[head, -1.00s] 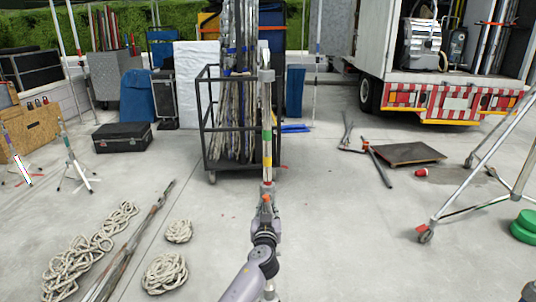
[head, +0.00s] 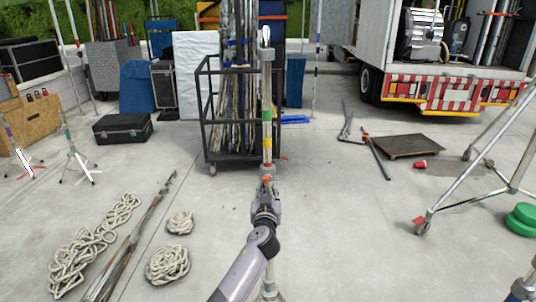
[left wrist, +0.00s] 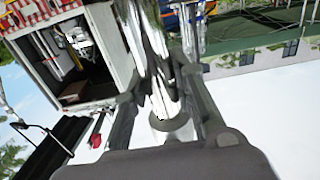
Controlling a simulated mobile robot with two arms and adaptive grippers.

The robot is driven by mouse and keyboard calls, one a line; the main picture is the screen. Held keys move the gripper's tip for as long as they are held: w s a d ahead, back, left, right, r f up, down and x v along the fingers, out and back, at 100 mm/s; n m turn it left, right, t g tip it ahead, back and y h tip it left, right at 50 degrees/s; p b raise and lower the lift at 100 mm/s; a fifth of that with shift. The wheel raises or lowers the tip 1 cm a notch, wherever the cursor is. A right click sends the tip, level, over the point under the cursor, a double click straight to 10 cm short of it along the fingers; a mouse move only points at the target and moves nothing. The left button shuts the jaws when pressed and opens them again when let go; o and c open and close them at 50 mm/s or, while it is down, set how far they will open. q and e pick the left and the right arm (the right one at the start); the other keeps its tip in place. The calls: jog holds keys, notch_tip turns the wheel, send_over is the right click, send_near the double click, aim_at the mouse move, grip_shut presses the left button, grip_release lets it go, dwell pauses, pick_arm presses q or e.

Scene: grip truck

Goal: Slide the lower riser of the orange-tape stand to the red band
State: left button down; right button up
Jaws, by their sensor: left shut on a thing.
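The stand (head: 267,155) is upright in the middle of the head view, a slim grey pole with coloured bands, including yellow and green, on its upper part. Orange shows low on the pole, just above my gripper. My left gripper (head: 265,205) is shut around the pole below the bands. The pole's top end (head: 265,38) stands in front of the caged cart. In the left wrist view both fingers (left wrist: 168,108) flank the shiny pole (left wrist: 160,75), with a round collar near them. The stand's base is mostly hidden by my arm. My right gripper is not in view.
The black cage cart (head: 207,125) with poles stands behind the stand. Rope coils (head: 168,263) and long bars (head: 135,240) lie to the left.

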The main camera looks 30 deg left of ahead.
aim_at(268, 158)
pick_arm(q)
jog(key=shift+r+p, duration=0.9)
jog(key=shift+r, duration=0.9)
jog(key=shift+r+p, duration=3.2)
jog(key=shift+r, duration=1.05)
jog(key=c, duration=1.1)
grip_release()
jog(key=shift+f, duration=0.1)
